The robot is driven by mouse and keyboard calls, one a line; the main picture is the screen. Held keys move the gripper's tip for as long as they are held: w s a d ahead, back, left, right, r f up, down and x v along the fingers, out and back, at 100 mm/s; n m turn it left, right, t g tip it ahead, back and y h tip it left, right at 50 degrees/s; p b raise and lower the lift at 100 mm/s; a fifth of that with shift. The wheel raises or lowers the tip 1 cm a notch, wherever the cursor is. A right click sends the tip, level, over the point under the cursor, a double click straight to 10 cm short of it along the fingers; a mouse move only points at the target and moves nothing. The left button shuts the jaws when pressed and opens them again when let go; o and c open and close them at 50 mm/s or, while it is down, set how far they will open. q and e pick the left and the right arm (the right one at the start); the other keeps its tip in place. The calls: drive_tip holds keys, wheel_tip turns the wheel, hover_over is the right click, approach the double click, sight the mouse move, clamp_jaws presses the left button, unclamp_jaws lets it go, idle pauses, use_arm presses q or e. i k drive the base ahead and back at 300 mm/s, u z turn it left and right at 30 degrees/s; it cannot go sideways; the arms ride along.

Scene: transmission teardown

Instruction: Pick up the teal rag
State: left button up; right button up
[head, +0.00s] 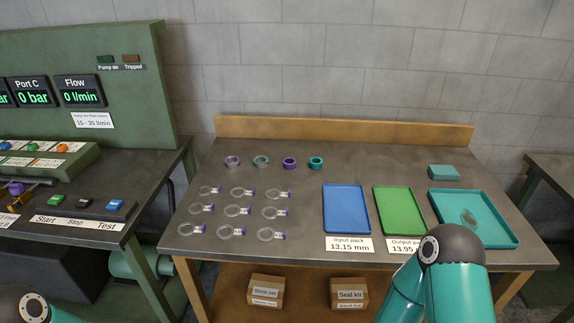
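A teal folded cloth, the rag (444,172), lies flat at the back right of the workbench, just behind the teal tray (437,208). It is apart from the tray and nothing covers it. Neither gripper shows. Only a teal and dark joint of my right arm shows at the lower right, in front of the tray's near left corner. A joint of my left arm shows at the bottom left corner.
The workbench (310,262) holds a blue tray (347,208), a green tray (399,210), several bagged rings and a row of four-coloured-style rings (289,162). The teal tray holds an oval item (468,217). A wooden backboard (340,132) stands behind. A test stand (90,90) is at left.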

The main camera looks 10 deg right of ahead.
sight(436, 172)
drive_tip(key=u, duration=1.8)
drive_tip(key=i, duration=0.1)
drive_tip(key=z, duration=3.2)
